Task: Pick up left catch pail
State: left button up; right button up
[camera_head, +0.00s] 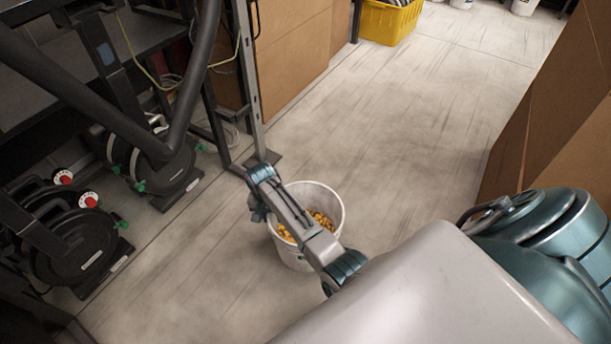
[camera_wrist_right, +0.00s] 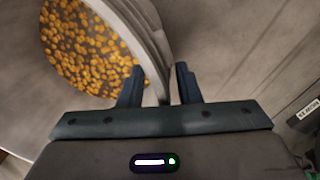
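A white pail (camera_head: 290,257) stands upright on the floor near the middle of the head view, with orange-yellow kernels (camera_head: 322,221) in it. My right gripper (camera_head: 258,208) is at the pail's left rim, and my forearm hides part of the pail. In the right wrist view, the right gripper (camera_wrist_right: 158,84) has its two dark fingers apart. The pail's rim and wall (camera_wrist_right: 150,42) run between them, with a gap beside the right finger. The kernels (camera_wrist_right: 88,50) show to the left. My left gripper is not in view.
Black round seed meters (camera_head: 75,245) with red and white knobs stand at the left, near a metal post (camera_head: 250,90). Brown panels (camera_head: 550,110) stand at the right. A yellow crate (camera_head: 388,22) and white pails (camera_head: 523,6) are at the back. The floor (camera_head: 430,110) between is clear.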

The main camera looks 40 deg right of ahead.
grip_shut()
dwell(1.2)
jog(key=shift+w+d+r, duration=0.1)
jog(key=shift+r, duration=0.05)
